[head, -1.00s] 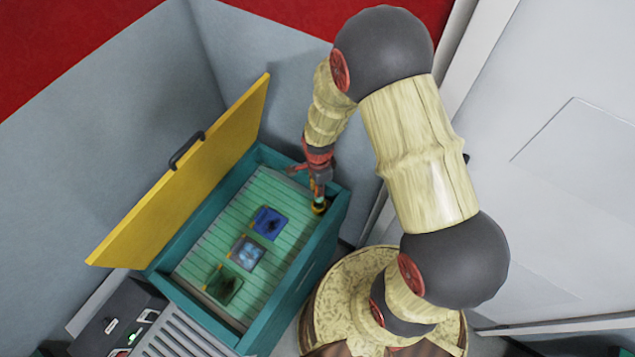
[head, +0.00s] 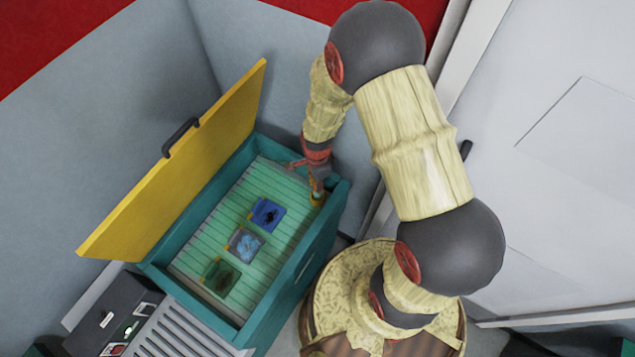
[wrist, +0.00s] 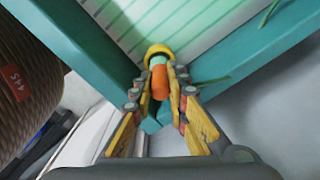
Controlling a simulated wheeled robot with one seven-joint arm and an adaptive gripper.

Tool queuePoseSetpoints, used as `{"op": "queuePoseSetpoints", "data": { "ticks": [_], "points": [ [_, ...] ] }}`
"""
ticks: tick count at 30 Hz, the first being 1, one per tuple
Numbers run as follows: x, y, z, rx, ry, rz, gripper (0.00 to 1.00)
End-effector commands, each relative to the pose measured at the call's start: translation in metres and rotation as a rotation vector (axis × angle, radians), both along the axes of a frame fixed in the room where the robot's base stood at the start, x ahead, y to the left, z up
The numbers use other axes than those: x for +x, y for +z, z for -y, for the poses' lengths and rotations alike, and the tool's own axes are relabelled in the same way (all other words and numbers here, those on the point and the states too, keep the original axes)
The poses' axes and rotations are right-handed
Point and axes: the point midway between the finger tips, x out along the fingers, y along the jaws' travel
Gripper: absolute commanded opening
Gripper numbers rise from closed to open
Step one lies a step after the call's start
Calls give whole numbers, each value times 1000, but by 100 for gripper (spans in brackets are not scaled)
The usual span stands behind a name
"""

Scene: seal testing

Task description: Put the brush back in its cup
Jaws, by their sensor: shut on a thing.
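My gripper (head: 318,184) points down at the right corner of the teal box. In the wrist view my gripper (wrist: 161,80) is shut on the brush, whose orange handle (wrist: 161,84) shows between the fingers. The yellow cup (wrist: 157,50) sits in the box's inside corner, at the far end of the brush. It also shows small below my gripper in the head view (head: 316,200). The brush's lower end appears to be at or within the cup's rim; how deep it sits is hidden.
The teal box (head: 309,262) has a green ribbed floor with blue (head: 266,214), grey (head: 245,244) and green (head: 221,278) square pieces. Its yellow lid (head: 190,165) stands open at the left. A dark control box (head: 108,318) stands at the lower left.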

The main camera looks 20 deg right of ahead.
Motion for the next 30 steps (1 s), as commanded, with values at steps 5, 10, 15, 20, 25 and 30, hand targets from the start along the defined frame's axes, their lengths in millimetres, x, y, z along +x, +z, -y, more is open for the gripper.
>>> {"op": "queuePoseSetpoints", "data": {
  "ticks": [5,10,15,20,25,30],
  "points": [
    [0,-7,0,0,0,0,0],
    [0,-15,0,0,0,0,0],
    [0,-23,0,0,0,0,0],
    [0,-30,0,0,0,0,0],
    [0,-37,0,0,0,0,0],
    [0,-39,0,0,0,0,0]
  ]
}}
